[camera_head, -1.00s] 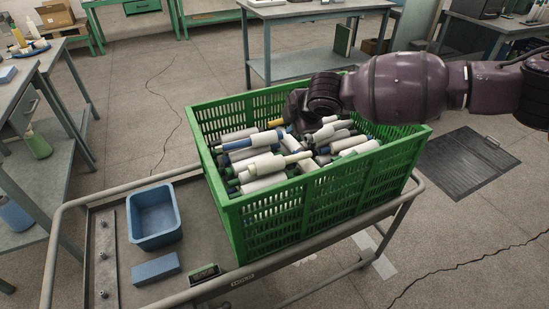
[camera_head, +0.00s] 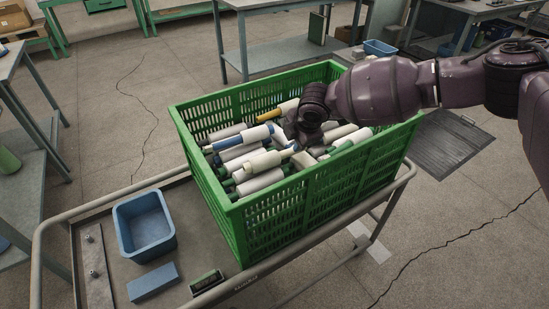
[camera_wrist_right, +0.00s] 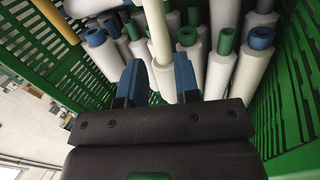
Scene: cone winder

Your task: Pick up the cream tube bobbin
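The cream tube bobbin (camera_wrist_right: 157,35) runs down the wrist view between my right gripper's fingers. In the head view, a bobbin with a cream tube end (camera_head: 262,162) lies in the green crate just left of that gripper. My right gripper (camera_wrist_right: 157,72) has two blue fingers, one on each side of the cream tube. My left gripper is not in view.
The green crate (camera_head: 262,215) holds many bobbins with white yarn and blue, green, and yellow tube ends, crowded together. Crate walls surround the gripper. A blue bin (camera_head: 145,226) and a blue block (camera_head: 152,282) sit on the cart to the left.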

